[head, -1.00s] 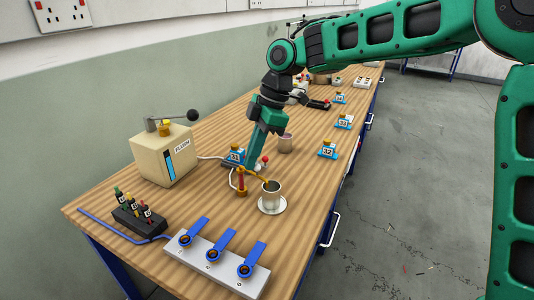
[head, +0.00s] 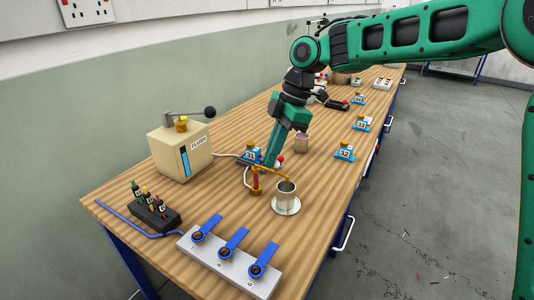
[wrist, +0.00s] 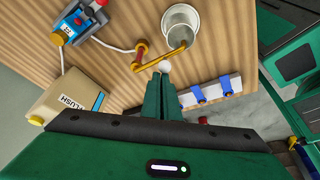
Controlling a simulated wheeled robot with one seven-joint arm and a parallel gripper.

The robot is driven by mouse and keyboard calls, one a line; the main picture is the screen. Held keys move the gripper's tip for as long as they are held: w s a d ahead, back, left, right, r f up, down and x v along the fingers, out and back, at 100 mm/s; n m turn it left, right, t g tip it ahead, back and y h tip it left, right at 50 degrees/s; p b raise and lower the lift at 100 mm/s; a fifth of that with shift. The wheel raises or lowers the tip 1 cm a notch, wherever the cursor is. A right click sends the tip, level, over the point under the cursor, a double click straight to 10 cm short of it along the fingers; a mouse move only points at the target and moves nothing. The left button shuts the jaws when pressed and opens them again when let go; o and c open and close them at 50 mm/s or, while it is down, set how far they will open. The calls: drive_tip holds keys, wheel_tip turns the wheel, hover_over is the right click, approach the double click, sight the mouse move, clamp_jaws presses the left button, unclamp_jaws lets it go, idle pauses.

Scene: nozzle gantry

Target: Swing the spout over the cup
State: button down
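The spout (head: 274,175) is a bent brass pipe on a red and brass post. In the head view its free end appears over the mouth of the metal cup (head: 286,199), which stands upright on a white saucer (head: 276,210). In the wrist view the spout (wrist: 165,58) ends by the rim of the cup (wrist: 181,31); I cannot tell exactly how well it is centred. My gripper (head: 270,164) is low behind the spout, pointing down. Its fingers (wrist: 170,76) look pressed together, with nothing seen between them. A white ball (wrist: 164,66) sits right at the fingertips, close to the spout.
The beige FLUSH box (head: 181,152) with a lever stands left. A grey panel with blue levers (head: 232,262) lies at the front, beside a black holder (head: 154,216) with small bottles.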

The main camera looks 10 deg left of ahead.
drive_tip(key=shift+w+d, duration=0.1)
drive_tip(key=shift+d, duration=0.05)
drive_tip(key=s+a, duration=0.2)
drive_tip(key=a, duration=0.2)
drive_tip(key=v, duration=1)
drive_tip(key=shift+d+r, duration=0.25)
drive_tip(key=shift+r, duration=0.1)
drive_tip(key=s+d+f+m+t+h, duration=0.1)
drive_tip(key=s+d+f+m, duration=0.1)
drive_tip(key=d+m, duration=0.65)
drive_tip(key=s+d+f+m+h, duration=0.1)
drive_tip(key=s+d+f+m, duration=0.15)
drive_tip(key=d, duration=1.15)
drive_tip(key=s+d+f+m+t+h, duration=0.1)
drive_tip(key=s+d+f+m, duration=0.15)
drive_tip(key=d+m, duration=0.6)
drive_tip(key=s+d+f+m, duration=0.4)
drive_tip(key=s+d+m, duration=0.1)
drive_tip(key=s+d, duration=0.4)
drive_tip(key=s+d+f+m, duration=0.4)
drive_tip(key=s+d, duration=0.5)
drive_tip(key=s, duration=0.4)
drive_tip(key=shift+d+m, duration=0.25)
drive_tip(key=shift+m, duration=0.6)
